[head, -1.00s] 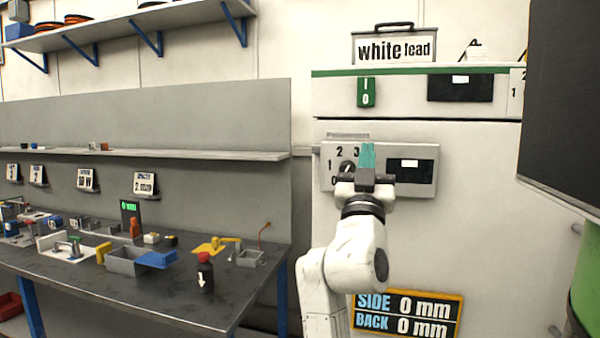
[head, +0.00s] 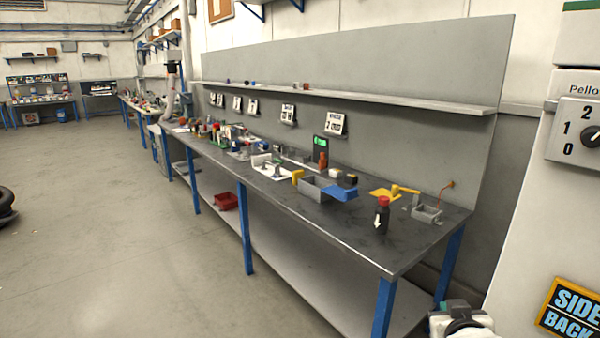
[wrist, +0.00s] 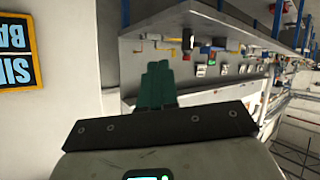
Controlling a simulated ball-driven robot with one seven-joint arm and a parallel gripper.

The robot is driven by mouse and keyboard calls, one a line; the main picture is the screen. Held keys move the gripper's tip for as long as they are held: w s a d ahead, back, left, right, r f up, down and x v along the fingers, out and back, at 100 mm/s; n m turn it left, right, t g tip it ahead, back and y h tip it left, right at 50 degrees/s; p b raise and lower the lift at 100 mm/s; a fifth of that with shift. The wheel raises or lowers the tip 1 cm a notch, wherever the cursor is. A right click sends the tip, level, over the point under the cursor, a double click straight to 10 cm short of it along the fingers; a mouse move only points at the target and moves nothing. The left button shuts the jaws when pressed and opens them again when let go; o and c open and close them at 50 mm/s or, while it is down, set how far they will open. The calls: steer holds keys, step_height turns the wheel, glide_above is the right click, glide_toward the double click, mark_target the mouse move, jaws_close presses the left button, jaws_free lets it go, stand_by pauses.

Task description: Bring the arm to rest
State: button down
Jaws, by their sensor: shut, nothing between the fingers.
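My gripper (wrist: 155,86) shows in the wrist view with its green fingers together and nothing between them. It hangs in free air, with the white cabinet side behind it to the left and the workbench beyond it. In the head view only a part of my arm's end shows at the bottom edge, low beside the cabinet; the fingertips are hard to make out there.
The white cabinet (head: 530,210) with a dial panel (head: 578,130) stands at the right. Open floor (head: 120,230) lies at the left.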

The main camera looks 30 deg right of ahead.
steer(key=s+a+f+n+g+y, duration=0.35)
steer(key=a+f+y, duration=0.25)
steer(key=a+f, duration=0.7)
steer(key=s+a+f+n+g+y, duration=0.3)
steer(key=s+a+f, duration=0.5)
steer(key=s, duration=0.3)
steer(key=shift+a+n+y+p, duration=0.3)
steer(key=shift+a+n+y, duration=0.1)
steer(key=shift+a, duration=0.3)
steer(key=shift+s+f+g, duration=0.1)
steer(key=shift+g, duration=0.15)
